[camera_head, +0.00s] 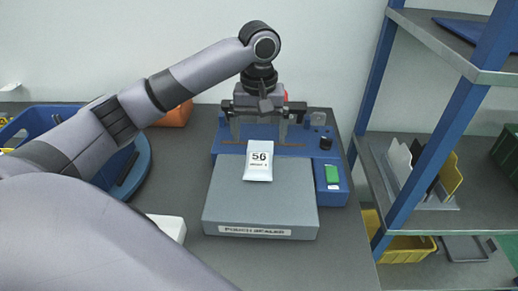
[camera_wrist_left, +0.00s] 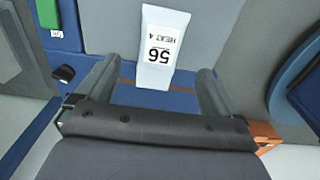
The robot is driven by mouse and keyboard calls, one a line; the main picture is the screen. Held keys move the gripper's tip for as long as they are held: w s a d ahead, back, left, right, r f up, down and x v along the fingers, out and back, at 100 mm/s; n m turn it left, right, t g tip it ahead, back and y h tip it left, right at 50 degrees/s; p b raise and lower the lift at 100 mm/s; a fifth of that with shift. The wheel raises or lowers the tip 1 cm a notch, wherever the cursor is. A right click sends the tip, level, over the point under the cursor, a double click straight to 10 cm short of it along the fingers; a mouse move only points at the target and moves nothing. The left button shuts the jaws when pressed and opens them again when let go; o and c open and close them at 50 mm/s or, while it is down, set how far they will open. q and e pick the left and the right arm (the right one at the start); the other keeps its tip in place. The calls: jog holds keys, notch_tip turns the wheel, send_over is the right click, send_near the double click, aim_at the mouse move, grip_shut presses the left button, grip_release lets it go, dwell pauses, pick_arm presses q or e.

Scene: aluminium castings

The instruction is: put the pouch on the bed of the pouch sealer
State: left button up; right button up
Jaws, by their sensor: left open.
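The pouch (camera_head: 259,162) is small and white with a label reading 56. It lies flat on the grey bed of the pouch sealer (camera_head: 235,205), near the bed's back edge. The sealer has a blue body behind the bed and a label reading POUCH SEALER in front. My left gripper (camera_head: 259,138) is open just behind the pouch, over the sealer's back part. In the left wrist view, the pouch (camera_wrist_left: 161,48) lies beyond and between the open fingertips (camera_wrist_left: 156,70), clear of both. My right gripper is not in view.
A green button (camera_head: 332,174) and a black knob (camera_head: 326,143) sit on the sealer's right side. A blue bin (camera_head: 35,122) and a white box (camera_head: 168,227) are at the left. A blue-post shelf (camera_head: 440,215) with a yellow bin (camera_head: 406,249) stands at the right.

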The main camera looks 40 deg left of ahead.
pick_arm(q)
jog(key=shift+r, duration=2.25)
